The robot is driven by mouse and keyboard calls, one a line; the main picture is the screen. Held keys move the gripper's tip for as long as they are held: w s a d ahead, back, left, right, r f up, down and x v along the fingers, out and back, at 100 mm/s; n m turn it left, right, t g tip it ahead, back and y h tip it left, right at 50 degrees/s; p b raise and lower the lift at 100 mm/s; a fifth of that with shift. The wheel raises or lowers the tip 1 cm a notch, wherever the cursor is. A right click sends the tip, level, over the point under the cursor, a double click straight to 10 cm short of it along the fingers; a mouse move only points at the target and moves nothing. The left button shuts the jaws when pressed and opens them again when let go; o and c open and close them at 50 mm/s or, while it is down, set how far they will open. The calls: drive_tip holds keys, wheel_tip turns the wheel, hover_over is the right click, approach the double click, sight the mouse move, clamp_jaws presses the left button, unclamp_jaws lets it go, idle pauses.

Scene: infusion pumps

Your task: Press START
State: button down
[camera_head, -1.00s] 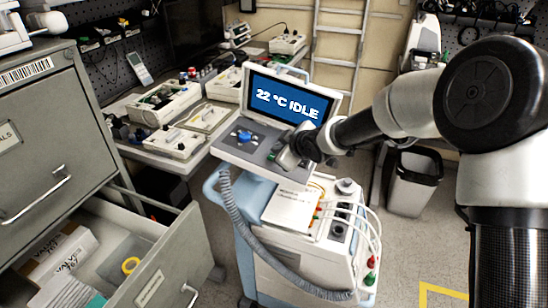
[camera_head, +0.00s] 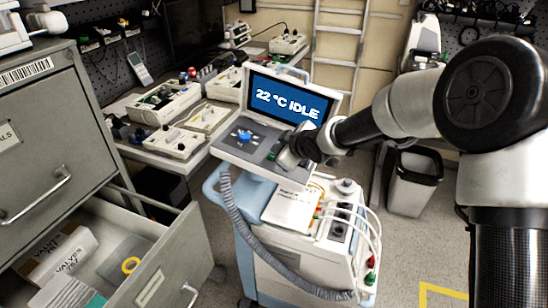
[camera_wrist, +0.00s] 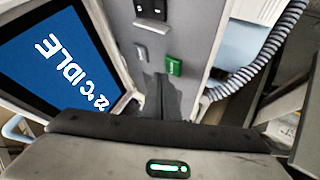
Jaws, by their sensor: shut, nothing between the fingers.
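The machine's panel (camera_head: 238,150) lies below its raised screen (camera_head: 288,98), which reads "22 °C IDLE"; the screen (camera_wrist: 60,65) also shows in the wrist view. In the wrist view a green button (camera_wrist: 174,66) with a small, unreadable white mark sits on the panel. A grey button (camera_wrist: 141,53) is beside it. A blue knob (camera_head: 244,137) is on the panel's left part. My gripper (camera_head: 281,158) is shut and empty over the panel's right part. In the wrist view its fingertips (camera_wrist: 158,82) are close to both buttons; I cannot tell whether they touch the panel.
A grey hose (camera_head: 240,225) hangs down the machine's left side. An open drawer (camera_head: 150,285) juts out at lower left. A bench with several devices (camera_head: 165,102) stands behind.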

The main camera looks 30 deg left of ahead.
drive_tip(key=shift+f, duration=0.1)
drive_tip(key=shift+a+f+b, duration=0.1)
drive_tip(key=shift+f+b, duration=0.25)
drive_tip(key=shift+b, duration=0.15)
drive_tip(key=shift+f+b, duration=0.4)
drive_tip(key=shift+b, duration=0.05)
idle(0.4)
drive_tip(key=shift+r, duration=0.1)
drive_tip(key=shift+r+p, duration=0.7)
drive_tip(key=shift+r, duration=0.1)
drive_tip(key=r+p, duration=0.2)
drive_tip(key=d+r+p, duration=0.1)
drive_tip(key=r+p, duration=0.1)
drive_tip(key=shift+d+r, duration=0.1)
drive_tip(key=shift+r, duration=0.25)
idle(0.7)
